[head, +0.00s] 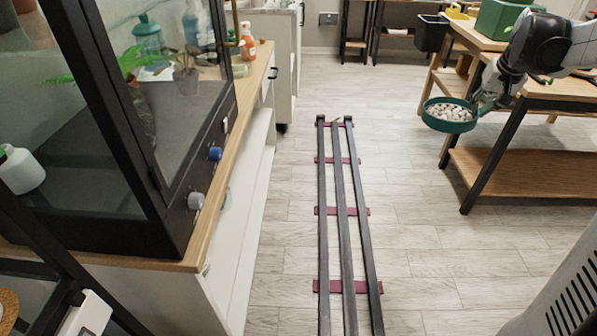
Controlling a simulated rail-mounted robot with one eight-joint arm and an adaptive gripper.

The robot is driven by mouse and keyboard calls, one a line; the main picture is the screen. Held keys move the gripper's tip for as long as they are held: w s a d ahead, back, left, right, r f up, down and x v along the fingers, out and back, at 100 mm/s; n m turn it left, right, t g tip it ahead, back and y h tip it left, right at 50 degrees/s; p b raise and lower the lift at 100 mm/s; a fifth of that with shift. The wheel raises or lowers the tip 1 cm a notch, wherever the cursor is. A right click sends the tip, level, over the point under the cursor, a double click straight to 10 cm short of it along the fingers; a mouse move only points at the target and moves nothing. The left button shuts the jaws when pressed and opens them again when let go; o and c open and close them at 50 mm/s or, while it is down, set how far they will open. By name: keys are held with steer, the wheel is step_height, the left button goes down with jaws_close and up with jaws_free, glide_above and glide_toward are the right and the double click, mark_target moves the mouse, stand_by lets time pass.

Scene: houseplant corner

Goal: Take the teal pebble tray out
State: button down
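The teal pebble tray (428,118) is a round, shallow dish holding pale pebbles, in the right part of the head view. It hangs in the air, roughly level, to the left of the wooden workbench. My gripper (477,103) meets the tray at its right rim and appears shut on it. The fingertips are small and partly hidden where they meet the rim.
The workbench (565,93) with a lower shelf (540,172) stands at the right. Dark rails (340,200) run along the open floor. A glass cabinet (110,130) sits on a wooden counter (222,150) at the left, with a spray bottle (247,42) behind it.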

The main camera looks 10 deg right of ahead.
steer(key=w+a+f+n+y+b, duration=0.2)
steer(key=w+a+f+n, duration=0.3)
steer(key=w+a+f, duration=1.5)
steer(key=w+a+f+n+y+b, duration=0.1)
steer(key=a+f+n, duration=0.2)
steer(key=a+f, duration=0.9)
steer(key=w+a+f+n+y, duration=0.1)
steer(key=w+a+f+n, duration=0.1)
steer(key=a+f, duration=1)
steer(key=s+d+r, duration=0.1)
steer(key=s+d, duration=0.1)
steer(key=d, duration=0.8)
steer(key=shift+s+d+g, duration=0.2)
steer(key=shift+g, duration=0.1)
steer(key=shift+r, duration=0.15)
